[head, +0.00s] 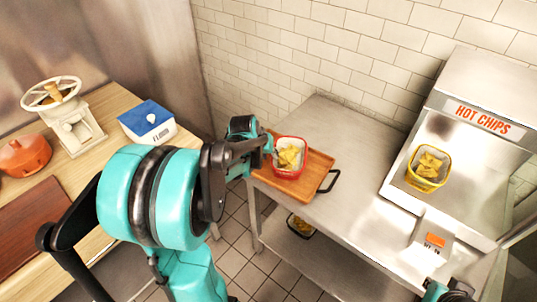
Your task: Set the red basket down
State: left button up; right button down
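The red basket (290,172), with a pale liner and yellow chips in it, is upright over the brown wooden tray (318,165) on the steel counter. My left gripper (268,144) is at the basket's left rim and appears shut on it; the fingertips are small and partly hidden. I cannot tell whether the basket's bottom touches the tray. My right gripper (450,292) is at the bottom right edge, partly cut off, and its fingers are not clear.
A yellow basket of chips (427,182) stands in the HOT CHIPS station (480,118) at right. Another dark basket (300,227) is on the lower shelf. The tray has a black handle (331,182). A flour box (147,124) and a grinder (68,118) stand on the left table.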

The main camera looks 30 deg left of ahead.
pick_arm(q)
jog(key=shift+r, duration=0.3)
jog(key=p+v, duration=0.5)
jog(key=v, duration=0.7)
jog(key=s+d+m, duration=0.2)
jog(key=s+d, duration=0.3)
jog(key=d, duration=0.4)
jog(key=s+d+m+t, duration=0.1)
jog(key=s+d+m, duration=0.2)
jog(key=d, duration=0.7)
jog(key=s, duration=0.2)
jog(key=shift+s+d, duration=0.15)
jog(key=shift+s, duration=0.2)
jog(key=shift+f, duration=0.15)
jog(key=shift+f+b, duration=0.35)
jog(key=shift+b, duration=0.1)
